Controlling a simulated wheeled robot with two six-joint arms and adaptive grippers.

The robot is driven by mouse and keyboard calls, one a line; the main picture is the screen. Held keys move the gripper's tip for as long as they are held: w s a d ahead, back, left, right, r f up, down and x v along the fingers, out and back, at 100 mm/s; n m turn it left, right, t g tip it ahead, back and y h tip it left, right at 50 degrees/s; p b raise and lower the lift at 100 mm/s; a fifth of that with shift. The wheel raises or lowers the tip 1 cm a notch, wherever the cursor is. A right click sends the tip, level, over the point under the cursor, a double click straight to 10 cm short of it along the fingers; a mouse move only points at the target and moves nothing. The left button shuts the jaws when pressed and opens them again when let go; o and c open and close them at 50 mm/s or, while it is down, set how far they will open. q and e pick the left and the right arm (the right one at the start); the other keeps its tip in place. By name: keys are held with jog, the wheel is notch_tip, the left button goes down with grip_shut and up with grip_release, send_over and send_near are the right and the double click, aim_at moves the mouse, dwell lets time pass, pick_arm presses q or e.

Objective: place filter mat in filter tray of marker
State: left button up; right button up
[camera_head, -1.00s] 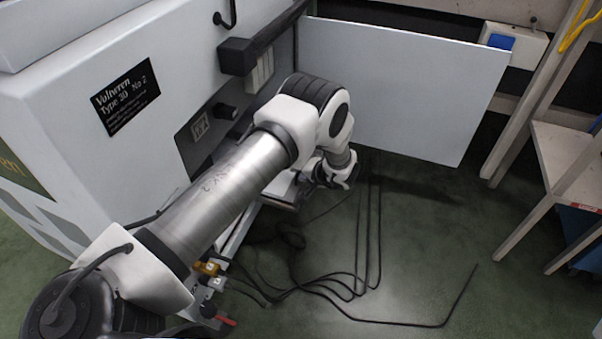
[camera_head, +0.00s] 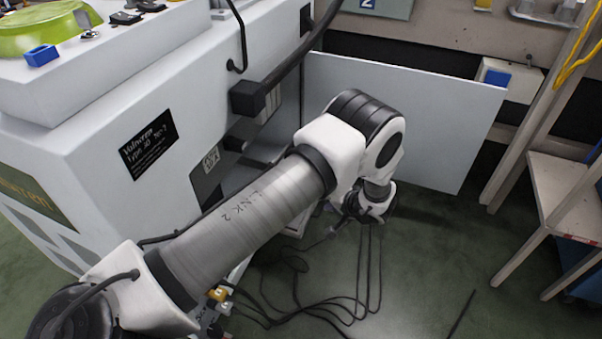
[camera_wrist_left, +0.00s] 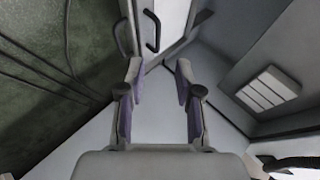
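The marker seems to be the large white machine (camera_head: 75,140) on the left in the head view, with a black label reading roughly "Volwren Type 3D No 2". My left arm reaches across in front of it. My left gripper (camera_head: 347,212) hangs low near the open white door panel and is partly hidden by my wrist. In the left wrist view my gripper (camera_wrist_left: 159,78) has its two fingers apart with nothing between them. A pale panel with dark handles (camera_wrist_left: 152,28) lies beyond the fingertips. I cannot make out a filter mat or filter tray. My right gripper is not in view.
The white door panel (camera_head: 420,115) stands open behind my wrist. Black cables (camera_head: 325,295) lie on the green floor. A pale wooden frame (camera_head: 555,200) stands at the right. A green round object (camera_head: 38,30) and a blue block (camera_head: 41,55) sit on the machine's top.

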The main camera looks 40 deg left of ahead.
pick_arm(q)
jog(key=s+a+f+m+t+h, duration=0.1)
jog(key=s+f+h, duration=0.1)
jog(key=s+f, duration=0.35)
jog(key=s+a+f+m+h, duration=0.1)
jog(key=s+a+f, duration=0.1)
jog(key=s, duration=0.7)
jog(key=s+d+g+h, duration=0.2)
jog(key=s+d+h, duration=0.1)
jog(key=s, duration=0.7)
jog(key=s+d+n+g+h, duration=0.1)
jog(key=s+d+h, duration=0.2)
jog(key=s, duration=0.7)
jog(key=shift+s+d+r+n+g+h, duration=0.15)
jog(key=shift+d+r+n+g+h, duration=0.2)
jog(key=shift+d, duration=0.8)
jog(key=shift+f, duration=0.1)
